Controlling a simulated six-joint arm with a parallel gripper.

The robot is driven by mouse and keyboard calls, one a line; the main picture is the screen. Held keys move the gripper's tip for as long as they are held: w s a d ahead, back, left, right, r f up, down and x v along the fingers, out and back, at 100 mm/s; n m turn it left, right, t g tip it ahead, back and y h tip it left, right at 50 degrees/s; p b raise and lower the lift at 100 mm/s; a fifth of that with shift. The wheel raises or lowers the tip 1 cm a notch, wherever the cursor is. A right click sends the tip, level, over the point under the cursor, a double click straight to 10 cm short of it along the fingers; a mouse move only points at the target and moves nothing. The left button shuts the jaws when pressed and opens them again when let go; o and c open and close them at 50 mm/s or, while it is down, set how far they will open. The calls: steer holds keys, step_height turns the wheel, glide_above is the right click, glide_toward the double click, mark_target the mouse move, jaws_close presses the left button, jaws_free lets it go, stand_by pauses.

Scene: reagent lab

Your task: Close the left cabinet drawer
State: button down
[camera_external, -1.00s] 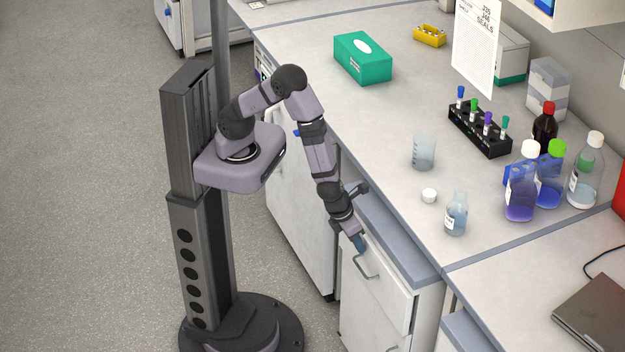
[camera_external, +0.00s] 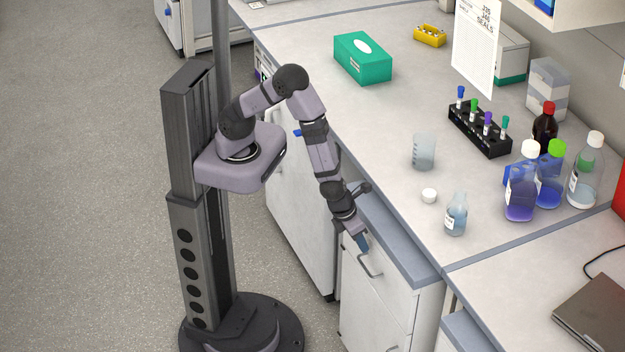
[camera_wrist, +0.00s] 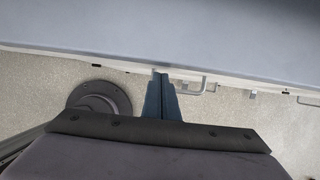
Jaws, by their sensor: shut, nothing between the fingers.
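The left cabinet drawer is the white upper front (camera_external: 385,289) with a metal loop handle (camera_external: 369,266), below the grey-blue edge of the cabinet top (camera_external: 390,240). In the external view the drawer front looks about flush with the cabinet; any small gap cannot be told. My gripper (camera_external: 362,243) points down at the drawer's top edge, just above the handle, with its blue fingers together and empty. In the wrist view my gripper (camera_wrist: 160,80) also shows shut, its tips at the edge of a grey-blue surface (camera_wrist: 160,30). Whether the fingers touch the drawer cannot be told.
The bench above holds a beaker (camera_external: 423,152), a small flask (camera_external: 456,214), a white cap (camera_external: 429,195), a tube rack (camera_external: 480,130) and several bottles. A green tissue box (camera_external: 362,58) stands farther back. Open floor (camera_external: 90,180) lies to the left.

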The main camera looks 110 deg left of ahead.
steer(key=s+d+r+p, duration=0.2)
steer(key=s+d+r, duration=0.3)
steer(key=r, duration=0.4)
steer(key=shift+s, duration=0.1)
steer(key=s+a+r+n+g+h+p, duration=0.1)
steer(key=s+a+n+g, duration=0.15)
steer(key=s+n, duration=0.7)
steer(key=s+a+r+n+g+p, duration=0.1)
steer(key=s+n+g, duration=0.35)
steer(key=n, duration=0.75)
steer(key=w+a+r+n+t+h+p, duration=0.1)
steer(key=a+r+n+t+h+p, duration=0.1)
steer(key=a+r+n, duration=0.3)
step_height(320, 180, up, 4)
steer(key=shift+a+r+t+p, duration=0.2)
steer(key=shift+a+t+p, duration=0.6)
steer(key=shift+t, duration=0.1)
